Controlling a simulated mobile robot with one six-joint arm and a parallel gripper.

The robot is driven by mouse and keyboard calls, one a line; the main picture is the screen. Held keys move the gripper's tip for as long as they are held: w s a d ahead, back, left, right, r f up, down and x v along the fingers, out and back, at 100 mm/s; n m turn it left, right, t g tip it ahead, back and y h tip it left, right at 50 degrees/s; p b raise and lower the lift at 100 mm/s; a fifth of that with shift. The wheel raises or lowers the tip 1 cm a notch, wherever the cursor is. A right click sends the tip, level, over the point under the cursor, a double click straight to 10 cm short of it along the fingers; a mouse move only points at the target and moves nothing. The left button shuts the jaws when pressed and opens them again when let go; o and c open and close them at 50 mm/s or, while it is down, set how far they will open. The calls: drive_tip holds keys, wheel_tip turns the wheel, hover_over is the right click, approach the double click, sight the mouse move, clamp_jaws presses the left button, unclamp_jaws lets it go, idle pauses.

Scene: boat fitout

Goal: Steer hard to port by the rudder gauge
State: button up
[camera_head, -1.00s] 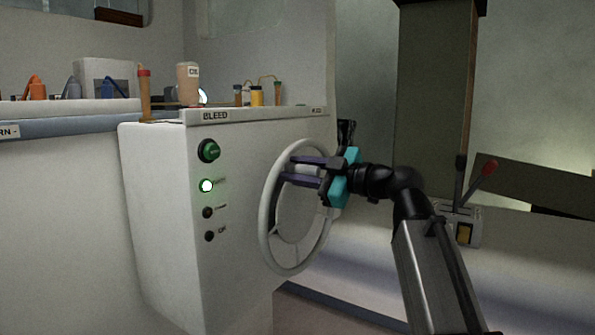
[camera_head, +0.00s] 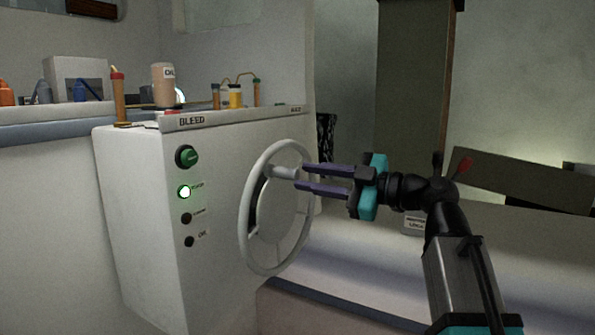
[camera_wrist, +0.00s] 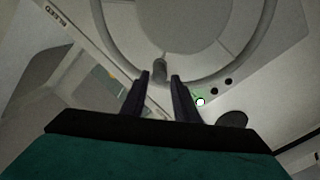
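The white steering wheel (camera_head: 245,222) is mounted on the side of a white console (camera_head: 150,215). A grey knob or spoke end (camera_head: 284,172) shows at its upper part, and in the wrist view the knob (camera_wrist: 160,70) lies just beyond and between my fingertips. My gripper (camera_head: 305,178) is open, its two dark purple fingers pointing at the wheel's upper right rim. It appears empty. The wheel (camera_wrist: 100,25) fills the top of the wrist view. I cannot make out a rudder gauge in either view.
The console face has a green button (camera_head: 187,156), a lit green lamp (camera_head: 184,191) and two dark knobs. A pillar (camera_head: 420,90) rises behind.

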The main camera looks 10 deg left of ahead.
drive_tip(key=shift+p+v, duration=0.35)
drive_tip(key=shift+v, duration=1.45)
drive_tip(key=shift+m, duration=0.3)
